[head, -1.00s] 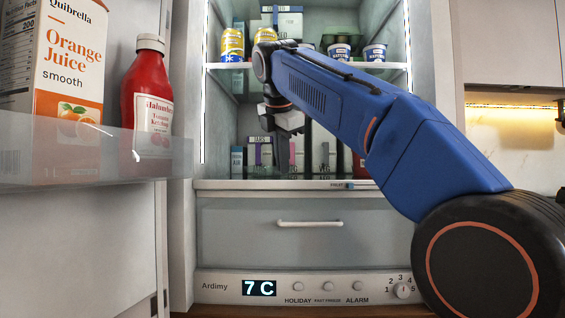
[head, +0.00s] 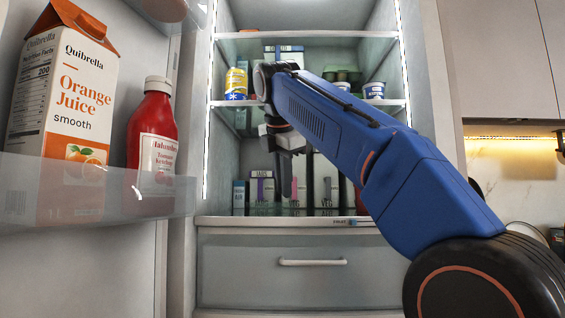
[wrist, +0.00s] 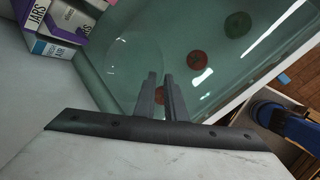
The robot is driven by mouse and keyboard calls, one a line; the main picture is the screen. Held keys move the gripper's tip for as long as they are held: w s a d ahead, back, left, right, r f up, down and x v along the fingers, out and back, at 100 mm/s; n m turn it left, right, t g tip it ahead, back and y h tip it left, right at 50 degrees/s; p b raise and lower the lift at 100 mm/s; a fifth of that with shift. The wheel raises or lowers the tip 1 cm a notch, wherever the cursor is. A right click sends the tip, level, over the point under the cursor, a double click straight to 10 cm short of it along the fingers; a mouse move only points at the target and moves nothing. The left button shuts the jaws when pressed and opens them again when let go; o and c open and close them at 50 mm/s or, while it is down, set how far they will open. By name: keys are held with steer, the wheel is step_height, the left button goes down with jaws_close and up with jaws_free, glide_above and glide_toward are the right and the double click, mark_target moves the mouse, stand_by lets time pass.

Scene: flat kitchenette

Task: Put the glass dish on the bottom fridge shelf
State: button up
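My gripper (head: 285,190) reaches into the open fridge and points down over the bottom shelf (head: 345,213). In the wrist view its two dark fingers (wrist: 160,76) are close together with a narrow gap between them. A faint, clear round outline, which looks like the glass dish (wrist: 128,50), shows beside the fingertips, over the greenish glass shelf (wrist: 195,25). I cannot tell whether the fingers touch its rim, or whether it rests on the glass. I cannot make out the dish in the head view.
Cartons (head: 262,190) stand at the back of the bottom shelf; purple-edged boxes (wrist: 60,22) are at upper left in the wrist view. Red and green round things show through the glass. The middle shelf (head: 225,103) holds cans and tubs. Door bin (head: 90,195) holds juice and ketchup.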

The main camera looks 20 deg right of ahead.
steer(key=v, duration=0.8)
stand_by(0.5)
